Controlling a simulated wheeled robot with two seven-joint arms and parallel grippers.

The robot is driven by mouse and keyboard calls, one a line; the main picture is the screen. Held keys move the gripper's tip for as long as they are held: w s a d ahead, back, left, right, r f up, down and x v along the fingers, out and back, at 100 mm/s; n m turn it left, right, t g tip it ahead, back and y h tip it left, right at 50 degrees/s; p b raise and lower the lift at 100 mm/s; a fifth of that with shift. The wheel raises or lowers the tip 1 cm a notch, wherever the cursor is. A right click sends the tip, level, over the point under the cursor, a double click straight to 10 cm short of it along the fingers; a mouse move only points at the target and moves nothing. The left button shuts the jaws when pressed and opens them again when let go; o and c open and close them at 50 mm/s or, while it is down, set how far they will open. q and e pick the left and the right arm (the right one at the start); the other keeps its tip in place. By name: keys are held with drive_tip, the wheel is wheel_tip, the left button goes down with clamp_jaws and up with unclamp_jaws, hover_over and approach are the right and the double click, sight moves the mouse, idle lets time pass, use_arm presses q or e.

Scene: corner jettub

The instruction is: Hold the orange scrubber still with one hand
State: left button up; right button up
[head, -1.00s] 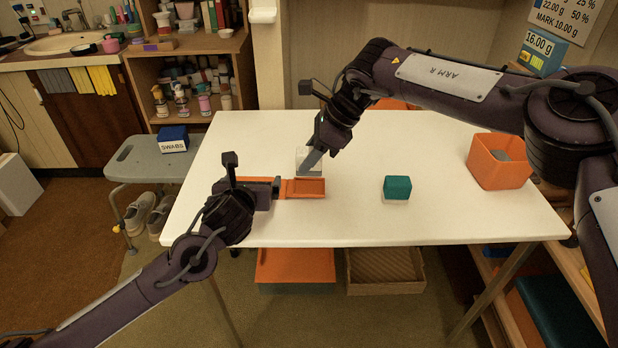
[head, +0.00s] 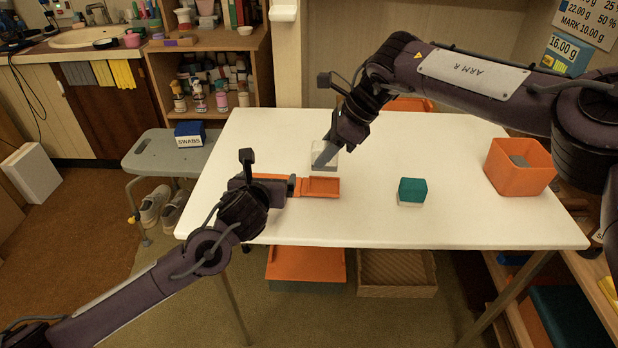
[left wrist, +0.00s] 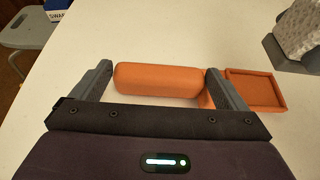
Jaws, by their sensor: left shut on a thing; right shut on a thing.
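The orange scrubber (left wrist: 155,80) lies along the white table, between the two fingers of my left gripper (left wrist: 163,85). It is a rounded orange bar, with a shallow orange tray-like part (left wrist: 256,90) at its right end, beyond the right finger. In the head view the tray-like part (head: 321,187) shows clearly, while my left gripper (head: 285,187) hides much of the bar. My right gripper (head: 322,158) is shut on a whitish-grey block (head: 328,157) just behind the tray-like part. That block shows speckled at the top right of the left wrist view (left wrist: 298,30).
A teal block with a pale base (head: 412,191) stands on the white table (head: 380,228). An orange bin (head: 520,168) with something grey inside is at the table's right. A grey stool (head: 150,158) with a blue swabs box (head: 189,134) stands left. The front middle of the table is clear.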

sight(324, 186)
idle(0.5)
drive_tip(key=shift+f, duration=2.9)
drive_tip(key=shift+f, duration=0.35)
drive_tip(key=o, duration=1.2)
drive_tip(key=shift+r, duration=0.1)
drive_tip(key=v, duration=1.1)
drive_tip(key=shift+d+r, duration=0.2)
drive_tip(key=shift+r, duration=0.2)
